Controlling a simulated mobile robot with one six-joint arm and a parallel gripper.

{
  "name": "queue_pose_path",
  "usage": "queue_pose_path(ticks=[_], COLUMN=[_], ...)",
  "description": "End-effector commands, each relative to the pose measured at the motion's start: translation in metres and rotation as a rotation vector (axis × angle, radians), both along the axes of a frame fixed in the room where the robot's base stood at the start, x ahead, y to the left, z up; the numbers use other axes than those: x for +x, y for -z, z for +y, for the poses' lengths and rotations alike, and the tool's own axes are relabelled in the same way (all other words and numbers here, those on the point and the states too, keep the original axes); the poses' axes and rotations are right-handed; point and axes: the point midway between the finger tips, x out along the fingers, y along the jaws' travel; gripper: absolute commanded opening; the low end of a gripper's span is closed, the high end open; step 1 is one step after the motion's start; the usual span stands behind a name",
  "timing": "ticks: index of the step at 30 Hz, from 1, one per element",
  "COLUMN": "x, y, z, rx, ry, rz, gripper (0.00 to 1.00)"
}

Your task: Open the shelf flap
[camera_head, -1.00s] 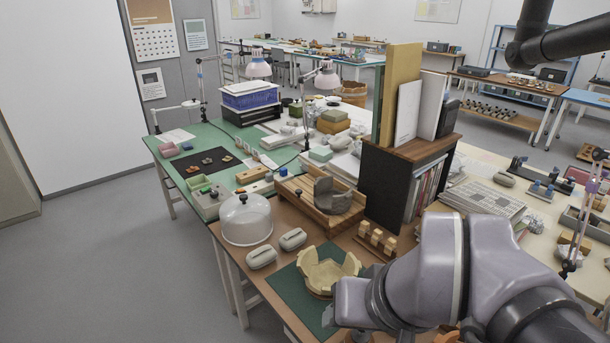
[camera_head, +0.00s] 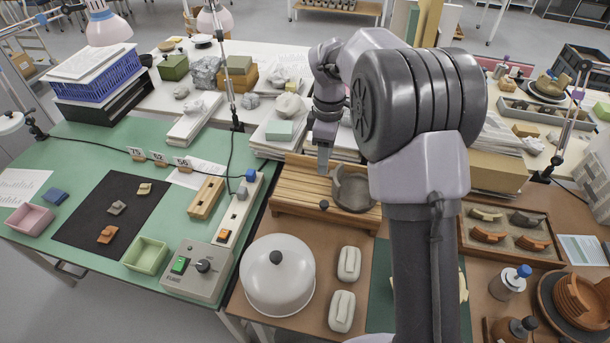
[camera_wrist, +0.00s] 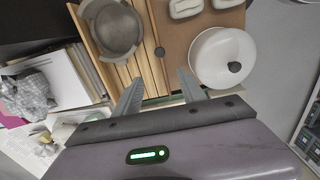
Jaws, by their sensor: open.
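A slatted wooden unit (camera_head: 291,190) stands at the middle of the bench, with a small dark round knob (camera_head: 323,205) at its front edge. I cannot tell for sure which part is the flap; its front looks closed. A grey broken bowl (camera_head: 354,190) sits on the slats at its right. In the wrist view the slats (camera_wrist: 153,72), the knob (camera_wrist: 159,51) and the bowl (camera_wrist: 113,28) show beyond my fingers. My gripper (camera_wrist: 158,88) is open and empty, pointing down above the back of the unit (camera_head: 324,152), apart from the knob.
A white dome with a black knob (camera_head: 277,277) and two pale oblong blocks (camera_head: 348,263) stand in front of the unit. A green-buttoned control box (camera_head: 195,268) is to the left. Stacked papers (camera_head: 279,141) lie behind. My arm hides the area right of the bowl.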

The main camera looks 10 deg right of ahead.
Motion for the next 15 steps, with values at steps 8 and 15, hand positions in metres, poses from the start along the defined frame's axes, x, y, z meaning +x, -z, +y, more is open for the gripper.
queue_pose_path(ticks=[8, 15], x=[-0.001, -0.001], y=[0.064, 0.135], z=[0.0, 0.0], rx=[-0.001, 0.0], ry=[-0.006, -0.004], rz=[0.006, 0.003], gripper=[0.48, 0.48])
